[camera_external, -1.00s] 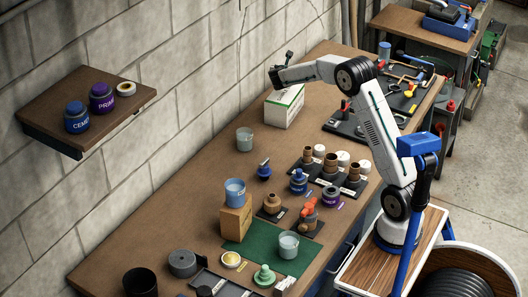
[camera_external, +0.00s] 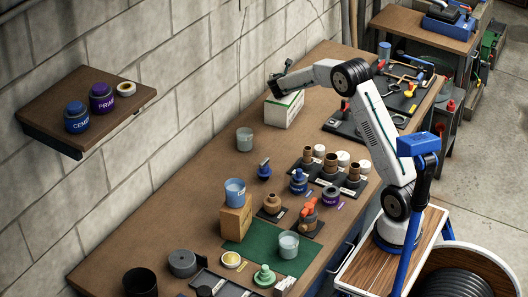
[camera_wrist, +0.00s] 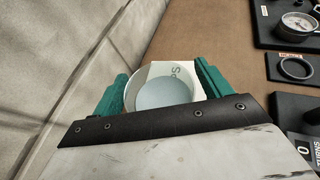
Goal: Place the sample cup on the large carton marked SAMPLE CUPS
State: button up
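The large white carton with a green edge (camera_external: 284,109) stands at the back of the workbench, near the wall. My gripper (camera_external: 275,88) is just above its left end in the external view. In the wrist view, my gripper (camera_wrist: 160,88) has its green fingers on both sides of a pale translucent cup (camera_wrist: 162,91), which appears held between them. The carton's white top (camera_wrist: 188,72) with part of its lettering shows behind the cup. The external view does not show this cup clearly, and I cannot tell whether its base touches the carton.
A grey cup (camera_external: 244,140) stands on the bench in front of the carton. A blue cup (camera_external: 235,192) stands on a wooden block, and a clear cup (camera_external: 288,244) on a green mat (camera_external: 262,246). Fittings fill the bench's middle; tool boards (camera_external: 345,127) lie right of the carton.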

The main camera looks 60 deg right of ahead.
jog(key=shift+r, duration=0.15)
jog(key=shift+s+a+r, duration=0.1)
jog(key=shift+a+r, duration=0.1)
jog(key=shift+a, duration=0.1)
jog(key=v, duration=1.1)
jog(key=s+a+r+m+g+y, duration=0.1)
jog(key=s+a+r+m, duration=0.25)
jog(key=s, duration=0.45)
jog(key=s+a+r+m+g+y, duration=0.1)
jog(key=s+a+r+m+y, duration=0.1)
jog(key=s+a+m, duration=0.4)
jog(key=s+a+r+m+g+y, duration=0.1)
jog(key=s+a+r+m, duration=0.2)
jog(key=s, duration=0.6)
jog(key=s+a+f+m+y, duration=0.3)
jog(key=s+a+m+y, duration=0.1)
jog(key=s+a, duration=0.6)
jog(key=s+a+f+m+g+y, duration=0.1)
jog(key=s+a+f+m+y, duration=0.2)
jog(key=s+a+m, duration=0.3)
jog(key=s+a+y, duration=0.1)
jog(key=s+a, duration=0.3)
jog(key=s, duration=0.4)
jog(key=shift+f, duration=0.2)
